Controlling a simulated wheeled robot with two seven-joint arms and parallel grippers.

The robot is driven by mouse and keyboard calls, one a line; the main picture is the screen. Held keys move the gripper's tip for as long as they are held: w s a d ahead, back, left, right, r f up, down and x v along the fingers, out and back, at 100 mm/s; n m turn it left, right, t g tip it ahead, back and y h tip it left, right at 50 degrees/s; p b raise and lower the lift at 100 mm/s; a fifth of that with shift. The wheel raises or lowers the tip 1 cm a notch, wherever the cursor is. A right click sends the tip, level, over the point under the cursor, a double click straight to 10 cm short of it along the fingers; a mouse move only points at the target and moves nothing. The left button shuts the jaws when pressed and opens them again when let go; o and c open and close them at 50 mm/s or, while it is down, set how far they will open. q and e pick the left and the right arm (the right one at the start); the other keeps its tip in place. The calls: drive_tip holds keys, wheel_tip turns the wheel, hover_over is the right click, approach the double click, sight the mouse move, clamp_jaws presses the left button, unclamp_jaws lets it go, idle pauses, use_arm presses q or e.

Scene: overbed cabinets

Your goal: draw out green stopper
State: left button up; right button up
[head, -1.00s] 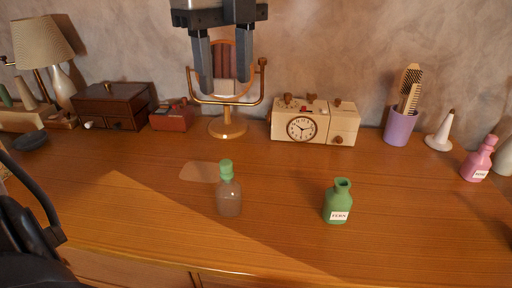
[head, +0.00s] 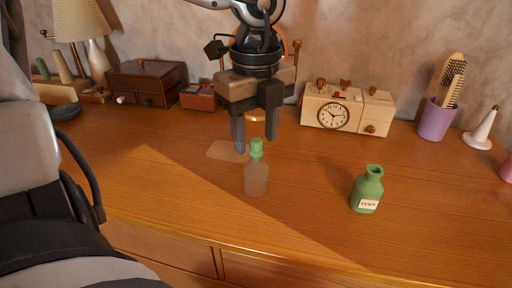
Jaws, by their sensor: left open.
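The green stopper (head: 256,148) sits in the neck of a clear, frosted-looking bottle (head: 256,180) that stands upright on the wooden dresser top (head: 310,215). My left gripper (head: 256,145) points down with its two fingers apart, just above and around the stopper in the picture. The fingers look slightly behind the stopper, and I cannot tell whether they touch it. A green bottle labelled FERN (head: 367,190) stands open to the right. My right gripper is not in view.
A cream clock box (head: 333,109), a purple cup with brushes (head: 436,120) and a white cone (head: 481,130) stand along the back. A dark wooden box (head: 147,84) and a red box (head: 198,97) are at back left. The front middle is clear.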

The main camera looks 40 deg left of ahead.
use_arm(q)
drive_tip(key=shift+f, duration=0.65)
clamp_jaws()
drive_tip(key=shift+r, duration=0.1)
